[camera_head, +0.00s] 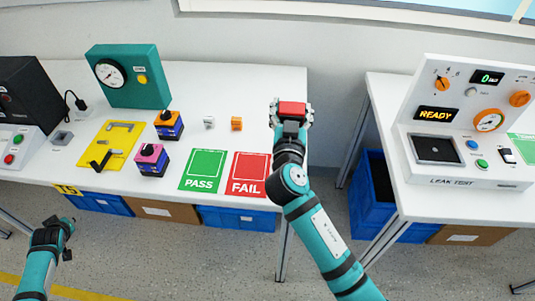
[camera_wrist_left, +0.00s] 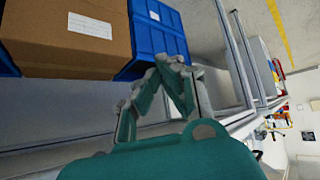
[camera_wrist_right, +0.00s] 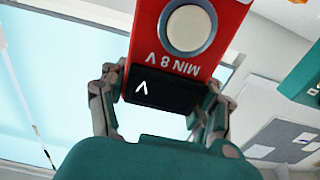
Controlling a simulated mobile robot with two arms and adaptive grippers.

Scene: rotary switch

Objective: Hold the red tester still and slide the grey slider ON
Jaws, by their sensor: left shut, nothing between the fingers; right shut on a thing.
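The red tester (camera_head: 292,108) is held up by my right gripper (camera_head: 291,116), off the right end of the table. In the right wrist view the tester (camera_wrist_right: 215,48) shows a red face with a round grey part, the text "MIN 8 V" and a dark panel marked "V". The fingers of my right gripper (camera_wrist_right: 160,98) are shut on its two sides. I cannot make out a grey slider on the faces that show. My left gripper (camera_head: 66,226) is shut and empty, low in front of the table and far from the tester; its fingers also show in the left wrist view (camera_wrist_left: 165,82).
The white table (camera_head: 225,85) carries a teal gauge box (camera_head: 130,90), a yellow fixture (camera_head: 118,135), small coloured blocks and PASS (camera_head: 203,170) and FAIL (camera_head: 248,174) mats. A leak test station (camera_head: 465,125) stands right. Open floor lies between the tables.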

